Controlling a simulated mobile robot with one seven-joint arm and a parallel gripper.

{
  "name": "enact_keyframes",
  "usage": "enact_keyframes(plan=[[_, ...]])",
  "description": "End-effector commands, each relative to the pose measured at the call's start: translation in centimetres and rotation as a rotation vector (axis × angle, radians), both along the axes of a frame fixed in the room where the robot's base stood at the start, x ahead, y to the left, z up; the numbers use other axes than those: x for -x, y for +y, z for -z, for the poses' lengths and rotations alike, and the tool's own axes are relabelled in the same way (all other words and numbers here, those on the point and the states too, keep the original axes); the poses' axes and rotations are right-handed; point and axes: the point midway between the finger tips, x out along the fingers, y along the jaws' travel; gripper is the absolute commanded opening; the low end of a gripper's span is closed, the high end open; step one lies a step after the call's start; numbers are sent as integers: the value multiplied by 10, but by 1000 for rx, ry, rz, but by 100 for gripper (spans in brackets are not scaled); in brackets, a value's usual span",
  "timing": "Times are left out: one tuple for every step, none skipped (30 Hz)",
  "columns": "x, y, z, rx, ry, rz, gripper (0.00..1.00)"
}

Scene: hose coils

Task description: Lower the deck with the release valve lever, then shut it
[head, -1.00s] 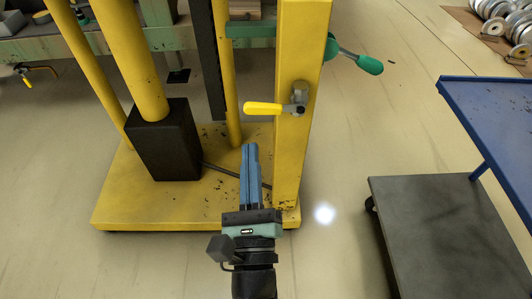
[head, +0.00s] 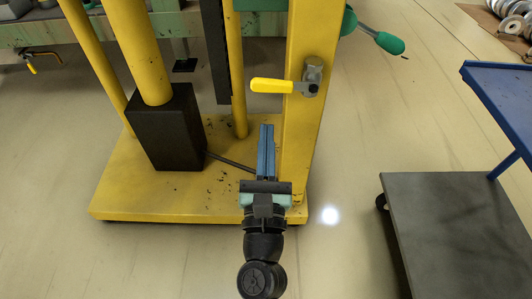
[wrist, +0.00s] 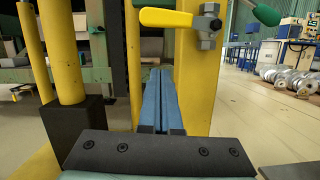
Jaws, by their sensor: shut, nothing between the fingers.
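The release valve lever (head: 271,85) is yellow and points left, roughly level, from a metal valve body (head: 312,76) on the yellow post (head: 305,125). In the wrist view the lever (wrist: 165,18) crosses the top of the picture, with the valve body (wrist: 209,24) at its right end. My gripper (head: 266,128) has its blue fingers together with nothing between them. It is below the lever in the head view and apart from it. In the wrist view the fingers (wrist: 161,72) point forward, under the lever. The deck cannot be made out for certain.
A yellow base plate (head: 130,195) carries the posts and a black block (head: 177,130). A green-handled lever (head: 388,42) sticks out right of the post. A blue and grey cart (head: 440,220) stands at the right, with free floor between.

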Motion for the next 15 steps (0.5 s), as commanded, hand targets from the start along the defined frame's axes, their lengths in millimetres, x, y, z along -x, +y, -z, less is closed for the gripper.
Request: enact_keyframes(plan=[[-10, -1, -6, 0, -3, 1, 0], [-15, -1, -7, 0, -3, 1, 0], [-22, -1, -9, 0, -3, 1, 0], [-27, -1, -10, 0, -2, 1, 0], [-29, -1, -15, 1, -2, 1, 0], [-26, -2, -22, 1, 0, 1, 0], [-26, -2, -26, 1, 0, 0, 0], [-26, -2, -29, 1, 0, 0, 0], [-26, -2, -33, 1, 0, 0, 0], [-26, -3, -35, 1, 0, 0, 0], [-26, -3, -37, 1, 0, 0, 0], [-26, -3, -40, 1, 0, 0, 0], [-26, -3, -42, 1, 0, 0, 0], [-26, -3, -43, 1, 0, 0, 0], [-26, -3, -45, 1, 0, 0, 0]])
